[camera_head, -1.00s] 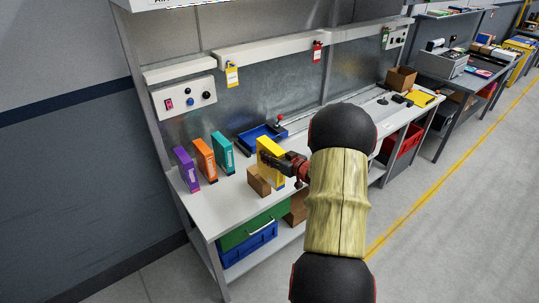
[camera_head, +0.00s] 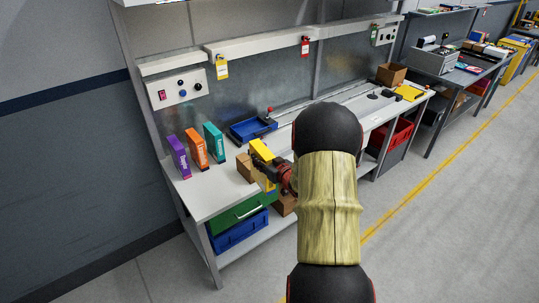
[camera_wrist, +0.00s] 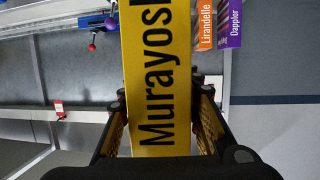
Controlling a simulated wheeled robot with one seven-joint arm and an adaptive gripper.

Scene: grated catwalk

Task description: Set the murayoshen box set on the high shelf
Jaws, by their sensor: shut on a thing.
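The yellow murayoshen box set (camera_head: 262,152) is held by my gripper (camera_head: 275,176) near the front edge of the workbench. In the wrist view the box (camera_wrist: 157,75) shows black lettering beginning "Murayos", and both fingers of my gripper (camera_wrist: 160,120) are against its sides. In the head view its lower part is partly hidden by my gripper. The high shelf (camera_head: 135,2) is cut off at the top of the head view; only its lower front edge shows.
Purple (camera_head: 179,157), orange (camera_head: 196,148) and teal (camera_head: 214,142) boxes stand upright on the bench (camera_head: 207,198). A brown carton (camera_head: 244,168) sits beside the held box. A blue tray (camera_head: 252,129) lies behind. Control panels and tags line the bench's back.

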